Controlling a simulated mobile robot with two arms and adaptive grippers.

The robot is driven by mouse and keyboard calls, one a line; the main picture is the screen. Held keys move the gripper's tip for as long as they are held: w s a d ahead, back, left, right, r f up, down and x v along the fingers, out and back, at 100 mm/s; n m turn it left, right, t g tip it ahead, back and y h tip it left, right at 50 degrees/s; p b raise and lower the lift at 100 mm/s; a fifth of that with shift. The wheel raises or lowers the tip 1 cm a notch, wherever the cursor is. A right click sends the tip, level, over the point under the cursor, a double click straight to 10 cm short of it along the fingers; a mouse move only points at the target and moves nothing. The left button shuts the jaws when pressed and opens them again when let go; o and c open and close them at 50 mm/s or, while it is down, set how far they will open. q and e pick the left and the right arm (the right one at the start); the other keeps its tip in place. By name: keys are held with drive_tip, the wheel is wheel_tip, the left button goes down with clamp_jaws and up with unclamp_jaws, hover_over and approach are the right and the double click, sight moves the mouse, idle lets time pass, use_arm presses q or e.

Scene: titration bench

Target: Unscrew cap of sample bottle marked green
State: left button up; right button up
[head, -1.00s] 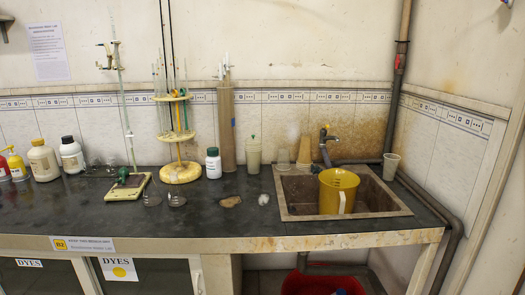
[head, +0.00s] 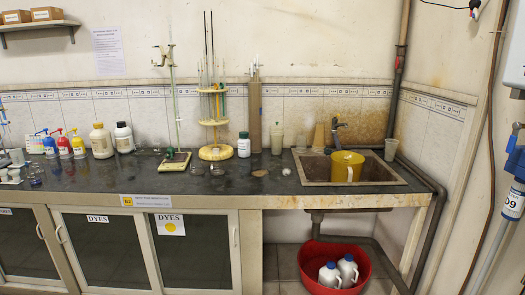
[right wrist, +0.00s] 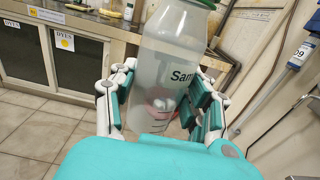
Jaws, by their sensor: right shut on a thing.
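In the right wrist view my right gripper (right wrist: 160,100) is shut on a translucent sample bottle (right wrist: 165,50). The bottle is large and close, slightly tilted in the picture, with the letters "Sam" visible on its side. Part of a green cap (right wrist: 206,4) shows at the top edge of the picture; the rest is cut off. The teal-padded fingers press on both sides of the bottle's lower body. The bottle is held in front of the bench, above the floor. My left gripper is in neither view.
The bench (head: 190,186) carries a burette stand, a pipette stand (head: 215,153), a white bottle with a dark cap (head: 243,145), and several reagent bottles. A sink (head: 388,180) with a yellow jug (head: 347,165) is at right. A red tub (head: 318,265) stands below.

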drive_tip(key=shift+w, duration=0.15)
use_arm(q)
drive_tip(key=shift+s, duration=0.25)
use_arm(e)
drive_tip(key=shift+a, duration=0.15)
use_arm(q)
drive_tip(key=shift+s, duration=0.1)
use_arm(e)
drive_tip(key=w+a+n, duration=0.3)
drive_tip(key=w+n, duration=0.1)
drive_tip(key=w, duration=0.2)
drive_tip(key=w+a+n+g, duration=0.1)
drive_tip(key=w+a+n, duration=0.2)
drive_tip(key=w, duration=0.4)
drive_tip(key=w+a+n+y, duration=0.1)
drive_tip(key=w+a+n, duration=0.2)
drive_tip(key=w+n, duration=0.2)
drive_tip(key=shift+w+a+f+n+g, duration=0.3)
drive_tip(key=shift+w+n, duration=0.1)
drive_tip(key=shift+w, duration=0.3)
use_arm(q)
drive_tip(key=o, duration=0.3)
